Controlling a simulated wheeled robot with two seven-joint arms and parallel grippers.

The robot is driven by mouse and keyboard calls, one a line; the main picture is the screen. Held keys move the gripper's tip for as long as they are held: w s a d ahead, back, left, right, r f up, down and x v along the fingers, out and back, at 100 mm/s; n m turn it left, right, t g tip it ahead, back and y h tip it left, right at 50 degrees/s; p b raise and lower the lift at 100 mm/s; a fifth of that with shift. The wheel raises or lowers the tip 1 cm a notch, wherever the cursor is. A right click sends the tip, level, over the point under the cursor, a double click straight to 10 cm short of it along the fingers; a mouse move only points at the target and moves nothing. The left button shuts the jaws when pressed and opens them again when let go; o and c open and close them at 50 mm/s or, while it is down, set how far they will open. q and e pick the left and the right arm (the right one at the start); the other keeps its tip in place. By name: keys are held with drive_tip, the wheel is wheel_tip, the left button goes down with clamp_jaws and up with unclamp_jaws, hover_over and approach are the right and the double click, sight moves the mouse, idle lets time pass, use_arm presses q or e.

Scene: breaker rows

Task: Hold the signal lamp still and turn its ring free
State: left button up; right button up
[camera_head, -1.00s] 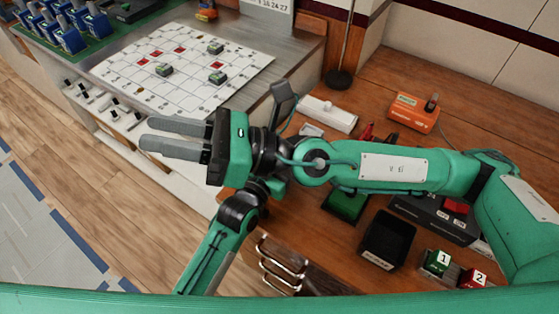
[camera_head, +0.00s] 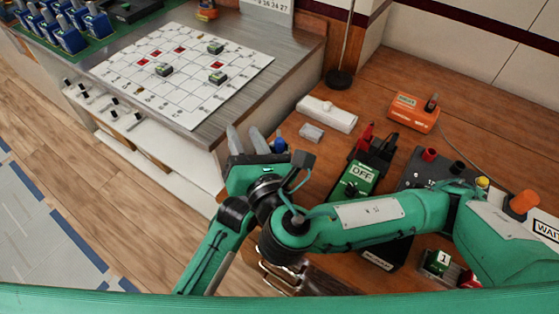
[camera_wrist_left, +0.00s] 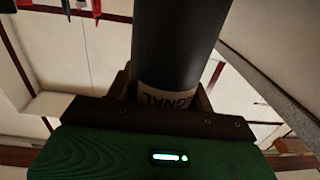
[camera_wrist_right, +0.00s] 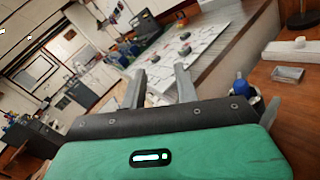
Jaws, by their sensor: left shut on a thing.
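The signal lamp (camera_wrist_left: 178,40) is a dark grey cylinder with a white label ending in "GNAL" in the left wrist view. My left gripper (camera_wrist_left: 163,90) is shut on it, one jaw on each side. A blue top (camera_wrist_right: 241,87) with a grey edge below it shows in the right wrist view; it looks like the lamp's upper end. It also shows in the head view (camera_head: 280,144). I cannot make out the ring clearly. My right gripper (camera_head: 247,140) is open and empty, to the left of the blue top. It hides my left gripper in the head view.
A white board (camera_head: 185,70) with a grid lies on the metal counter at left.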

drive_tip(key=s+d+f+g+h, duration=0.35)
drive_tip(key=d+f+h, duration=0.25)
drive_tip(key=f, duration=0.3)
drive_tip(key=x, duration=0.7)
drive_tip(key=shift+d+n+h, duration=0.2)
drive_tip(key=shift+n+h, duration=0.1)
drive_tip(key=shift+w+r, duration=0.1)
drive_tip(key=shift+w, duration=0.05)
clamp_jaws()
